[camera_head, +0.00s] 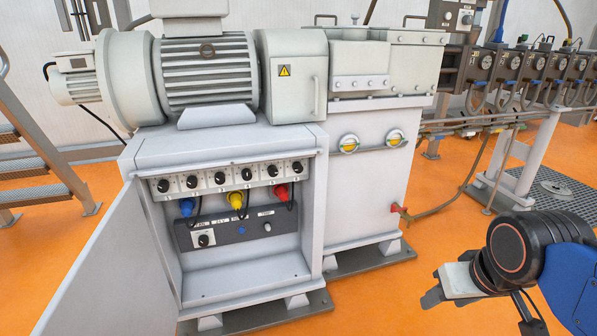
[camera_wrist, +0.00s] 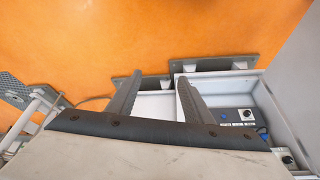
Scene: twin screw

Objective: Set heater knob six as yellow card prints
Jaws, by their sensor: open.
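A row of black heater knobs (camera_head: 219,178) on small white plates runs along the top of the open cabinet (camera_head: 312,210) in the head view. The rightmost knob (camera_head: 296,167) sits beside the cabinet's right wall. The numbers are too small to read, so I cannot tell which knob is six. I see no yellow card. My gripper (camera_head: 432,287) is at the lower right of the head view, apart from the cabinet. In the wrist view my gripper (camera_wrist: 158,82) is open and empty, with the lower cabinet panel (camera_wrist: 238,115) beyond it to the right.
The cabinet door (camera_head: 118,262) stands open at the left. A lower panel (camera_head: 222,232) carries another knob (camera_head: 204,240). The orange floor (camera_head: 370,300) before the machine is clear.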

